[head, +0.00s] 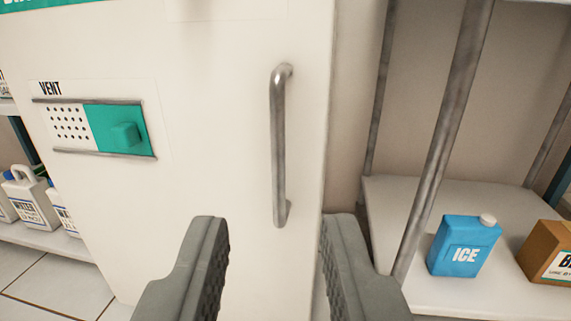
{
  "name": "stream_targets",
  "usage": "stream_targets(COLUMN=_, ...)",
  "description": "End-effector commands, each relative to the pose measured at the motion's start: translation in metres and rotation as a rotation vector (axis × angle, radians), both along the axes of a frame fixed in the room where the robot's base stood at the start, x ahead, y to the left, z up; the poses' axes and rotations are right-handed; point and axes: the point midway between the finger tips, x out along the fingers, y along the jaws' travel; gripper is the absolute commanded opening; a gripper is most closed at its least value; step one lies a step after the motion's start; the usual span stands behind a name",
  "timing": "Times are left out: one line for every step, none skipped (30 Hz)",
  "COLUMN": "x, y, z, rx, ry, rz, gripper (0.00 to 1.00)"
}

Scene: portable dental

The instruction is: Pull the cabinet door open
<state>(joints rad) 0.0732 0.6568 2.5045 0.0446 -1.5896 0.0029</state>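The white cabinet door (215,120) fills the middle of the head view and looks closed. A vertical metal bar handle (279,145) is fixed near its right edge. My gripper (275,225) is open at the bottom of the view, with one grey finger to each side of the handle's lower end in the picture. Nothing shows between the fingers except the handle's lower end and the door face behind. I cannot tell how far the fingertips are from the handle; no contact shows.
A vent panel with a green slider (125,133) is on the door's left part. At right, metal posts (445,140) frame a white shelf (425,192) with a blue ICE jug (463,246) and a brown box (548,252). Water jugs (32,198) stand on a shelf at left.

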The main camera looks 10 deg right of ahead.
Motion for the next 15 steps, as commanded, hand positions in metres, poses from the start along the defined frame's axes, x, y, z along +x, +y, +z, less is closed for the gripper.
stream_targets(x=-0.001, y=0.000, z=-0.003, rx=0.000, ry=0.001, rz=-0.001, gripper=0.29)
stream_targets(x=-0.001, y=0.000, z=-0.004, rx=0.000, ry=0.000, rz=-0.001, gripper=0.29)
stream_targets(x=0.000, y=-0.001, z=-0.005, rx=0.000, ry=-0.001, rz=-0.001, gripper=0.29)
stream_targets(x=0.002, y=-0.001, z=-0.005, rx=0.000, ry=-0.002, rz=-0.001, gripper=0.29)
stream_targets(x=0.004, y=-0.001, z=-0.005, rx=0.000, ry=-0.002, rz=-0.001, gripper=0.29)
stream_targets(x=0.007, y=-0.001, z=-0.004, rx=0.000, ry=-0.002, rz=-0.001, gripper=0.29)
stream_targets(x=0.010, y=-0.002, z=-0.004, rx=0.000, ry=-0.003, rz=-0.001, gripper=0.29)
stream_targets(x=0.014, y=-0.002, z=-0.004, rx=0.000, ry=-0.004, rz=-0.001, gripper=0.29)
stream_targets(x=0.019, y=-0.003, z=-0.004, rx=0.000, ry=-0.004, rz=-0.001, gripper=0.29)
stream_targets(x=0.024, y=-0.003, z=-0.004, rx=0.000, ry=-0.003, rz=-0.001, gripper=0.29)
stream_targets(x=0.029, y=-0.004, z=-0.004, rx=0.000, ry=-0.004, rz=-0.001, gripper=0.29)
stream_targets(x=0.036, y=-0.005, z=-0.004, rx=0.000, ry=-0.004, rz=-0.001, gripper=0.29)
stream_targets(x=0.041, y=-0.005, z=-0.004, rx=0.000, ry=-0.004, rz=-0.001, gripper=0.29)
stream_targets(x=0.047, y=-0.006, z=-0.004, rx=-0.001, ry=-0.003, rz=0.000, gripper=0.29)
stream_targets(x=0.054, y=-0.007, z=-0.004, rx=-0.001, ry=-0.003, rz=0.000, gripper=0.29)
